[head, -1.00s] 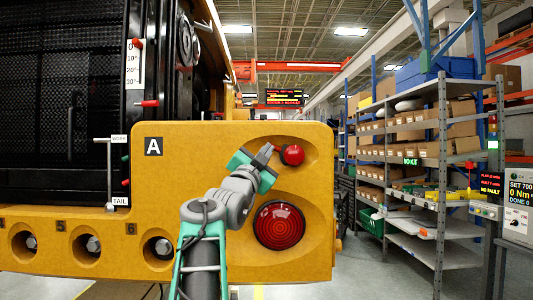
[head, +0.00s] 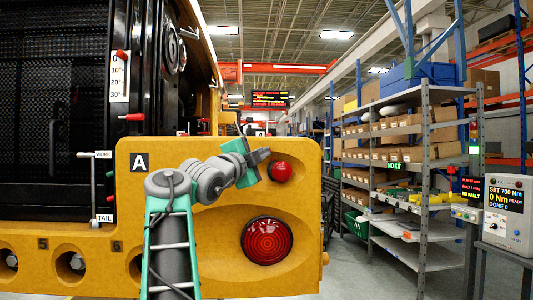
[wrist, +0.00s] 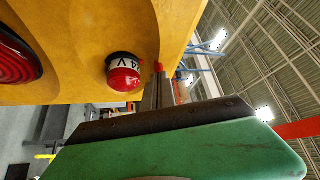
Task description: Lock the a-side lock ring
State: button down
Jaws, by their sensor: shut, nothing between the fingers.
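The yellow carrier end (head: 205,270) carries a black "A" plate (head: 139,162), a red domed knob (head: 280,171) and a large round red lamp (head: 267,241). I cannot pick out the lock ring with certainty. My gripper (head: 261,155) is shut and empty, just up and left of the red knob in the head view. In the wrist view, the shut fingers (wrist: 158,88) are beside the red knob (wrist: 123,76), which has a white band with printed characters. A gap shows between them there. A small red tip (wrist: 158,67) shows at the finger ends; I cannot tell what it belongs to.
A WORK/TAIL lever plate (head: 94,187) and a degree scale (head: 120,77) are on the carrier's left. Shelving (head: 425,180) with boxes stands to the right. A control box (head: 506,214) reads "SET 700 Nm, 0 Nm, READY, DONE 0". Some floor is clear between carrier and shelving.

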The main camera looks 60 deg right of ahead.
jog(key=b+v, duration=0.6)
jog(key=v, duration=0.8)
jog(key=shift+w+r, duration=0.2)
